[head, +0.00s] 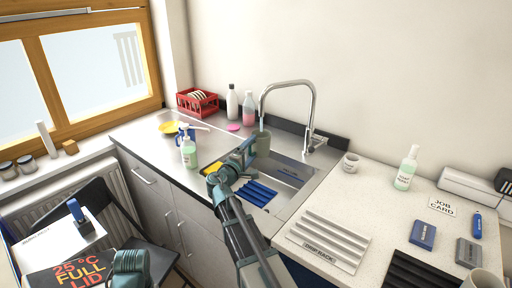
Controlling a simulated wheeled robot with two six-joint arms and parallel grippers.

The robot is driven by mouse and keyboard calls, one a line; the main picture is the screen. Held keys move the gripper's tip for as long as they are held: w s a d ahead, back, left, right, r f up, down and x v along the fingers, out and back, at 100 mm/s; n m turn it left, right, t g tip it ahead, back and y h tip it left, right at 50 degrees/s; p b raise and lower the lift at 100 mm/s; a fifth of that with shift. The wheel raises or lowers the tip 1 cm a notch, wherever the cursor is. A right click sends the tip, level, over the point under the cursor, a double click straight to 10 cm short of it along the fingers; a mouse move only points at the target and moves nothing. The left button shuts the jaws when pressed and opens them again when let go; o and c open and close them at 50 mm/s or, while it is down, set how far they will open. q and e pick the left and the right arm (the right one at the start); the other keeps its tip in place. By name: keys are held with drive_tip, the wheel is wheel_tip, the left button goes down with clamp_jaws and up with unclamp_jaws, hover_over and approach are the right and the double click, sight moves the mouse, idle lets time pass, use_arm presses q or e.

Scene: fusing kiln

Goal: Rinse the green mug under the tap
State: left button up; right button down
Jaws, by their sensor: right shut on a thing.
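The green mug (262,143) is a grey-green cup held over the sink basin (290,172). My right gripper (248,149) is shut on it from the left side. The chrome tap (312,110) arches over the basin, and its spout end is right above the mug. A thin pale bluish streak, which looks like water, runs from the spout down to the mug's mouth. The inside of the mug cannot be made out. My left gripper is not in view; only a teal part of my own arm shows at the bottom left.
A blue rack (258,193) lies in the basin's front. A white drip rack (325,243) and a small cup (351,162) are on the right counter.

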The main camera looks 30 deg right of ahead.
drive_tip(key=shift+a, duration=0.1)
drive_tip(key=shift+w+a, duration=0.3)
drive_tip(key=shift+a, duration=0.15)
drive_tip(key=shift+s, duration=0.1)
idle(0.3)
drive_tip(key=s+a, duration=0.3)
drive_tip(key=s, duration=0.4)
drive_tip(key=shift+a, duration=0.3)
drive_tip(key=shift+r, duration=0.1)
idle(1.4)
